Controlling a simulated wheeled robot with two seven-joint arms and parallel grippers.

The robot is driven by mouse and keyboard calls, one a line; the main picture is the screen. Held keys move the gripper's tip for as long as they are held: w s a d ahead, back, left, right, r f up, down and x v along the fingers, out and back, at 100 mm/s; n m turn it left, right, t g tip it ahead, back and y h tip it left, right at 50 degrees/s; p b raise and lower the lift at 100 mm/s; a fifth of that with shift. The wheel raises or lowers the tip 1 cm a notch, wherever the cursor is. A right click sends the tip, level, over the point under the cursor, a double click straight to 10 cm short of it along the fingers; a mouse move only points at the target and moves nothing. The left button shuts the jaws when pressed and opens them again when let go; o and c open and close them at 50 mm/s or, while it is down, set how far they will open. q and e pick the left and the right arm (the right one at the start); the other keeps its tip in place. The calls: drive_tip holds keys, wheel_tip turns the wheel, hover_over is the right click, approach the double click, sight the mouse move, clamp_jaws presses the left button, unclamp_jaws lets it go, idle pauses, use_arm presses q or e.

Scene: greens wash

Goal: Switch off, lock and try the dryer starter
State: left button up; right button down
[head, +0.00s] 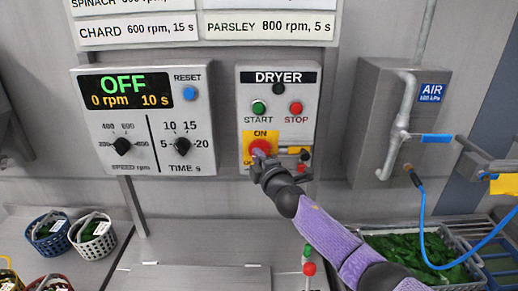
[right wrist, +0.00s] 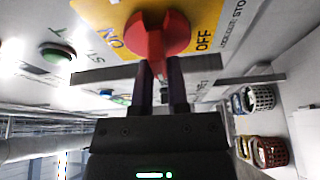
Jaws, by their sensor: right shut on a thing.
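The dryer starter (head: 277,122) is a grey wall box with a green START button (head: 258,107), a red STOP button (head: 296,108) and a dark round lamp. Below is a yellow plate with a red rotary handle (head: 262,147), largely covered by my right gripper (head: 262,162) in the head view. In the right wrist view the red handle (right wrist: 155,35) stands between the ON and OFF marks, and my gripper (right wrist: 161,70) is shut on its projecting end. I cannot tell its exact setting. A small black, yellow and red item (head: 304,157) is partly hidden beside my gripper. My left gripper is out of view.
Left, the control panel (head: 145,120) reads OFF, 0 rpm, 10 s. Right, an air box (head: 375,115) carries a pipe, blue valve lever (head: 437,138) and blue hose (head: 423,225). Small baskets (head: 92,236) stand lower left; a crate of greens (head: 410,250) sits lower right.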

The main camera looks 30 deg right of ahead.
drive_tip(key=shift+n+p, duration=0.3)
drive_tip(key=shift+p, duration=0.05)
idle(0.3)
drive_tip(key=c, duration=0.6)
unclamp_jaws()
drive_tip(key=s, duration=0.3)
drive_tip(key=s+p, duration=0.1)
drive_tip(key=s, duration=0.6)
drive_tip(key=shift+a, duration=0.3)
